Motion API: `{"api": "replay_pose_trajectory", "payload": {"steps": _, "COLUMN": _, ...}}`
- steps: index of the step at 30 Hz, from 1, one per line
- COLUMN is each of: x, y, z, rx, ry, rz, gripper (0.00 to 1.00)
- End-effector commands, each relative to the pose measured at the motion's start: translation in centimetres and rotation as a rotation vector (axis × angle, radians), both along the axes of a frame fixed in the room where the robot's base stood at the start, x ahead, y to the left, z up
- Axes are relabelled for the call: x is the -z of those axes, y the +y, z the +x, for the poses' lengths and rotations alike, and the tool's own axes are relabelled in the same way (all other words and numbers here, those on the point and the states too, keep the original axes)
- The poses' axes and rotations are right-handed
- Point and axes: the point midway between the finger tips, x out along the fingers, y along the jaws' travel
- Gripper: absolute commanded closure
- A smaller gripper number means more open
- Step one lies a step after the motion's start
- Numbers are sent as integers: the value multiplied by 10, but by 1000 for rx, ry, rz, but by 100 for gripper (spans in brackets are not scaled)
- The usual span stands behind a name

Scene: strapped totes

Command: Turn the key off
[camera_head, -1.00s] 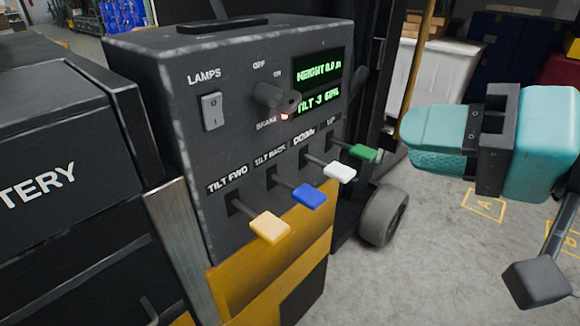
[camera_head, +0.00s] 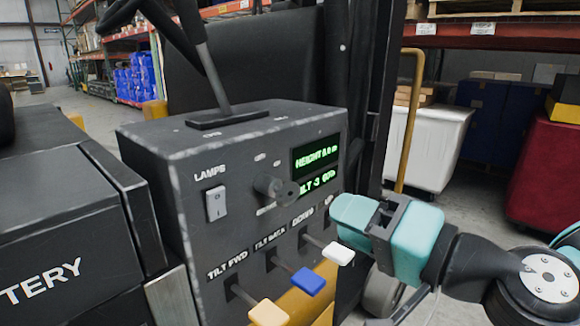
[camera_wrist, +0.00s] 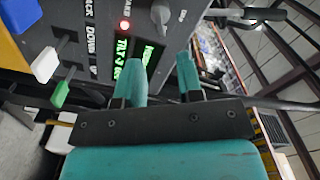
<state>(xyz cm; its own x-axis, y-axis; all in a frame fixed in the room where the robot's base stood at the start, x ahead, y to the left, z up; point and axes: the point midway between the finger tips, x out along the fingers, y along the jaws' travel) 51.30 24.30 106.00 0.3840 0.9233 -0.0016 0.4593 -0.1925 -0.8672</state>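The key (camera_head: 275,188) is a dark round knob on the front of the dark grey control box (camera_head: 160,170), below the OFF and ON labels and left of the green displays. It also shows at the top of the wrist view (camera_wrist: 160,14), beside a lit red lamp (camera_wrist: 124,25). I cannot tell which label it points to. My gripper (camera_head: 352,210) has teal fingers and is right of the key, apart from it, in front of the box's right edge. In the wrist view the two fingers (camera_wrist: 160,70) stand apart with nothing between them; the key lies beyond their tips.
Orange (camera_head: 268,313), blue (camera_head: 307,281) and white (camera_head: 338,254) levers stick out below the key. A green lever (camera_wrist: 60,94) shows in the wrist view. A lamps switch (camera_head: 215,204) is left of the key.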

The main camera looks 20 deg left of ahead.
Motion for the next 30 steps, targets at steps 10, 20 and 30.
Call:
{"api": "replay_pose_trajectory", "payload": {"steps": 10, "x": -4, "y": 71, "z": 27, "rx": -5, "ry": -3, "rz": 0, "gripper": 66}}
{"api": "replay_pose_trajectory", "payload": {"steps": 20, "x": 0, "y": 94, "z": 38, "rx": -2, "ry": -3, "rz": 1, "gripper": 66}}
{"api": "replay_pose_trajectory", "payload": {"steps": 30, "x": 0, "y": 94, "z": 38, "rx": -1, "ry": -3, "rz": 2, "gripper": 91}}
